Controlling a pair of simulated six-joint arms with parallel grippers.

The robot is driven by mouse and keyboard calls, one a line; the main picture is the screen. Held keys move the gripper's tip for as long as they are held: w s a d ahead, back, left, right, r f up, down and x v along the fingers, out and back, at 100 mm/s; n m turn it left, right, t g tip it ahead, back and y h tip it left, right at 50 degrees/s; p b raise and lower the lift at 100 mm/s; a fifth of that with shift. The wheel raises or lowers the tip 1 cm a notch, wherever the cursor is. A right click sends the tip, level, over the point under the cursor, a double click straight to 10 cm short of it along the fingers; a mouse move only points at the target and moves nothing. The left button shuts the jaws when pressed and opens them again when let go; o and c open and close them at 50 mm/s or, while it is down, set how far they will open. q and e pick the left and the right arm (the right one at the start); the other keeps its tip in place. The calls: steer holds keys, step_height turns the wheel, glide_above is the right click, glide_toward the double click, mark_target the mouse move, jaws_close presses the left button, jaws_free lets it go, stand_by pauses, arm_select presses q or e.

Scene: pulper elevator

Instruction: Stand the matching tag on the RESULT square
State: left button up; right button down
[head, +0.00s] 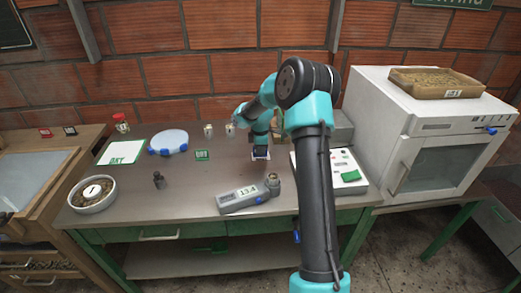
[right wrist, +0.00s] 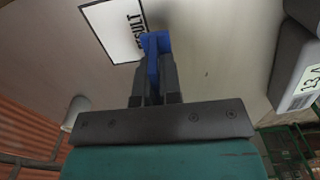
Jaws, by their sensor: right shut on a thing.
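My right gripper (head: 259,151) is low over the back middle of the bench, pointing down. In the right wrist view its fingers (right wrist: 155,82) are shut on a narrow blue tag (right wrist: 156,45), seen nearly edge-on, so its face cannot be read. The white RESULT square (right wrist: 112,25) with a black border lies just beyond the tag, whose tip overlaps the edge of the square in this view. Whether the tag touches the bench cannot be told. A small green tag (head: 201,154) stands left of the gripper. The grey meter (head: 244,199) reads 13.4. My left gripper is not in view.
A white device with a green pad (head: 343,170) stands close right, then a white oven (head: 425,140).

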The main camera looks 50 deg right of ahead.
steer(key=shift+w+d+f, duration=0.15)
steer(key=shift+w+d, duration=0.7)
steer(key=shift+d, duration=0.15)
steer(key=shift+w+d+f, duration=0.1)
steer(key=shift+w+d, duration=0.7)
steer(key=shift+d, duration=0.15)
steer(key=shift+w+d, duration=0.2)
steer(key=shift+f, duration=1.75)
steer(key=shift+f, duration=0.1)
steer(key=c, duration=1.3)
jaws_free()
step_height(320, 180, up, 12)
